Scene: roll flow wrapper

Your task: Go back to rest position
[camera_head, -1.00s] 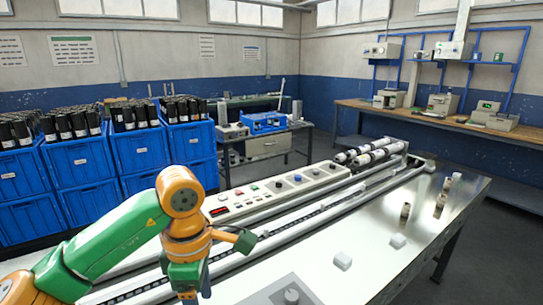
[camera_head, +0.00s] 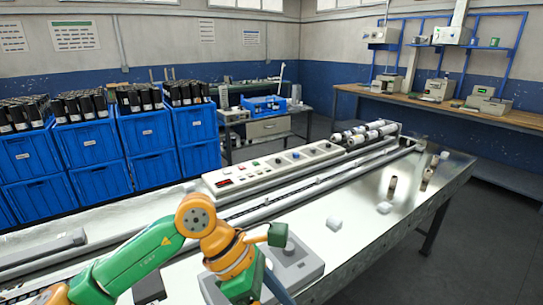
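My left arm comes in from the lower left, green and orange, over the front of the steel table (camera_head: 352,257). Its wrist (camera_head: 232,250) is bent down beside a grey block with a round knob (camera_head: 308,268). The fingers of the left gripper are cut off by the bottom edge, so its opening does not show. My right arm and gripper are not in view. The long wrapper machine (camera_head: 300,187) runs diagonally along the table, with a control panel (camera_head: 278,165) and white and black rolls (camera_head: 362,133) at its far end.
Stacked blue crates (camera_head: 98,184) holding black rolls stand at the left. A workbench (camera_head: 450,109) is along the right wall. Dark floor is clear at the right.

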